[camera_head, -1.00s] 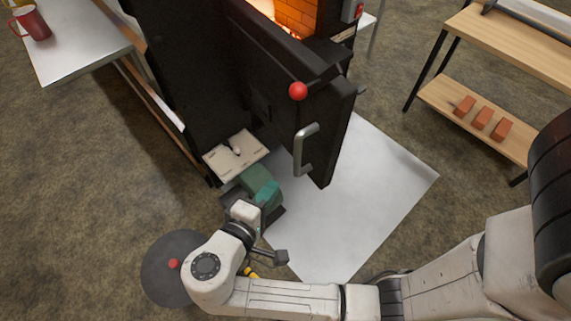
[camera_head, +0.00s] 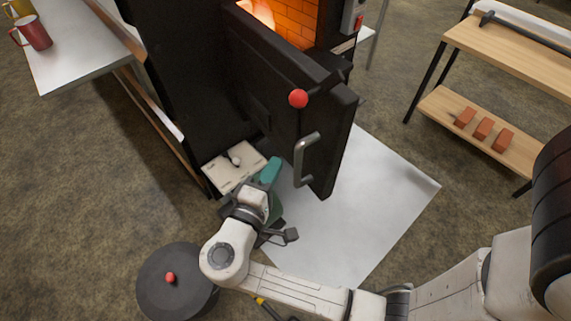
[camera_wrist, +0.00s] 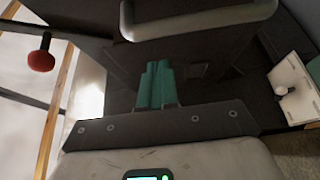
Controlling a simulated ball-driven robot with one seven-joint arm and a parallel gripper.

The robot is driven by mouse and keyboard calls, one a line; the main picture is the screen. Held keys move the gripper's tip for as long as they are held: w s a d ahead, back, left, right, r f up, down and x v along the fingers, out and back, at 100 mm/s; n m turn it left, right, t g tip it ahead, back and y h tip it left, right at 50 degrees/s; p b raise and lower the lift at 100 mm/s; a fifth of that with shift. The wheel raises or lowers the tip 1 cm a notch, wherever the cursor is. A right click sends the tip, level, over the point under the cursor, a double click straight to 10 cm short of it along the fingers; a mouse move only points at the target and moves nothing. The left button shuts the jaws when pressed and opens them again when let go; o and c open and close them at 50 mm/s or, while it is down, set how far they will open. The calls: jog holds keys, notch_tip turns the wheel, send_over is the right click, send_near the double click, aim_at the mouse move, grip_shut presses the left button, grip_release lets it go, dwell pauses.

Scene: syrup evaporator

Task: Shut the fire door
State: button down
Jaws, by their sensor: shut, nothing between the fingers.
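The black fire door (camera_head: 292,110) stands ajar on the dark evaporator (camera_head: 185,70), with the glowing brick firebox (camera_head: 290,20) showing behind its top edge. A grey bar handle (camera_head: 306,158) and a red ball knob (camera_head: 298,98) are on the door. My gripper (camera_head: 270,170), with teal fingers, is shut and empty, low and to the left of the handle. In the wrist view the fingers (camera_wrist: 157,75) point toward the dark door face, and the handle (camera_wrist: 198,22) crosses the top, apart from the fingertips. The red knob (camera_wrist: 41,61) is at the left.
A white panel with a small knob (camera_head: 232,165) is low beside the evaporator. A metal sheet (camera_head: 365,200) lies on the floor under the door. A side table (camera_head: 90,70) stands left, a wooden rack (camera_head: 480,115) with bricks right. A dark round object (camera_head: 165,295) is at lower left.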

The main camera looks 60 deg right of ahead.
jog(key=shift+s+d, duration=0.9)
jog(key=shift+d, duration=0.3)
